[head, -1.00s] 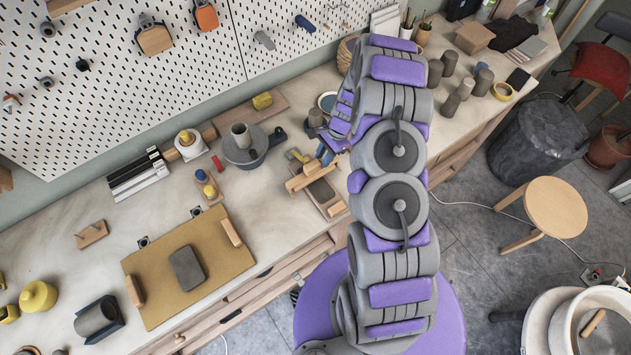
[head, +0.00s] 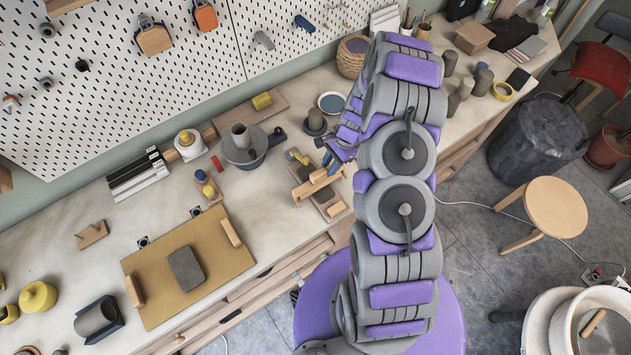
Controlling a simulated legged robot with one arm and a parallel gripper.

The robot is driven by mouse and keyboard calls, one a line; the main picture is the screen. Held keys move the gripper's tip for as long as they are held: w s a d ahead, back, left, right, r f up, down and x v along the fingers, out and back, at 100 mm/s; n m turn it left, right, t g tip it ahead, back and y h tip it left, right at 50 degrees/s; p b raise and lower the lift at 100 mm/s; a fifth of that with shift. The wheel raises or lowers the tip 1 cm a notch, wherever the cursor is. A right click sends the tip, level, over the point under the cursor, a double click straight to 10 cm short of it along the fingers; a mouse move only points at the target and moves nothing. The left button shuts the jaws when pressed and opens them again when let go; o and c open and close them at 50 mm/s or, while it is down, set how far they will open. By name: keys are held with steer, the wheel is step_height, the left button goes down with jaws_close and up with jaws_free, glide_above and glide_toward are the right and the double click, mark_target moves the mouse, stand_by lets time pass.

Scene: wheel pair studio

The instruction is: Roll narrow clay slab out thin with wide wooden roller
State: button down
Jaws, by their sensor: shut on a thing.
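My gripper (head: 340,155) is at the right end of a wooden roller (head: 318,184) and is shut on it; its fingertips are small and partly hidden by my arm. The roller lies slantwise across a narrow wooden board (head: 337,210). A narrow dark grey clay slab (head: 326,196) lies on that board, partly covered by the roller. I cannot tell whether the roller touches the clay.
Another grey slab (head: 187,268) lies on a tan board (head: 215,262) with wooden bars at its sides. The bench's front edge is close.

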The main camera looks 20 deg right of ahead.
steer(key=s, duration=0.3)
steer(key=shift+s+d, duration=0.15)
steer(key=shift+d, duration=0.2)
steer(key=shift+w+a, duration=0.25)
steer(key=shift+w, duration=0.5)
steer(key=shift+w+a, duration=0.2)
steer(key=shift+w, duration=0.5)
steer(key=shift+w+a, duration=0.25)
steer(key=shift+w, duration=0.5)
